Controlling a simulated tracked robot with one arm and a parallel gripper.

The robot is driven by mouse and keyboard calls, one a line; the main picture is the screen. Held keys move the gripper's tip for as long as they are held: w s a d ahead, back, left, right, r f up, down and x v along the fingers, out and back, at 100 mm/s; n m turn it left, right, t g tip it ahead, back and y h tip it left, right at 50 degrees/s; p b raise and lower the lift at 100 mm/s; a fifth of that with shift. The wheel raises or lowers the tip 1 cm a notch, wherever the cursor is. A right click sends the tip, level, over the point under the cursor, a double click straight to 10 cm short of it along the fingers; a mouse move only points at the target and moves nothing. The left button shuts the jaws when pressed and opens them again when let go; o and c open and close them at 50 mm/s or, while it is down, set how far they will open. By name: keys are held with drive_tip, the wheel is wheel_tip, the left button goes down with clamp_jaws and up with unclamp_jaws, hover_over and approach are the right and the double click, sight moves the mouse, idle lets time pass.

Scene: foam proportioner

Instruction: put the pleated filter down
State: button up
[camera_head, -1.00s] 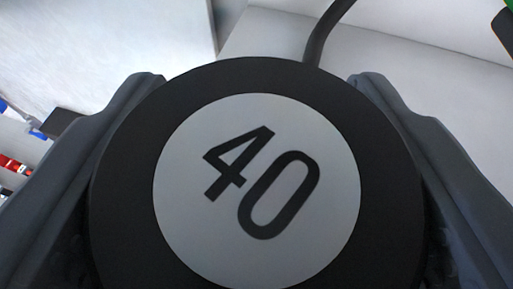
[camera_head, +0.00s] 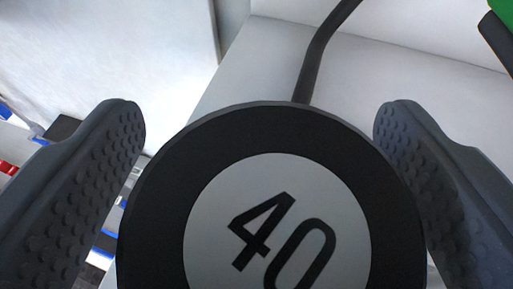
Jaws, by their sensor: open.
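The pleated filter (camera_head: 208,140) shows its round black end cap, with a grey disc marked "40", in the lower middle of the view. Its pleated side is hidden below the cap. My gripper (camera_head: 258,118) is open, with one dimpled finger on each side of the filter. A gap shows between the left fingertip and the cap, and another by the right fingertip. Lower down, the fingers come close to the cap's edges, and I cannot tell whether they touch. What the filter rests on is hidden beneath it.
A pale flat surface (camera_head: 390,85) lies behind the filter, with a dark curved hose or rod (camera_head: 318,60) just beyond the cap. A white panel (camera_head: 110,50) stands at upper left. Blue and red items show at far left. A green and black part (camera_head: 497,30) is at upper right.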

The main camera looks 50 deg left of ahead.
drive_tip(key=b+v, duration=0.2)
drive_tip(key=v, duration=0.9)
drive_tip(key=shift+a, duration=0.1)
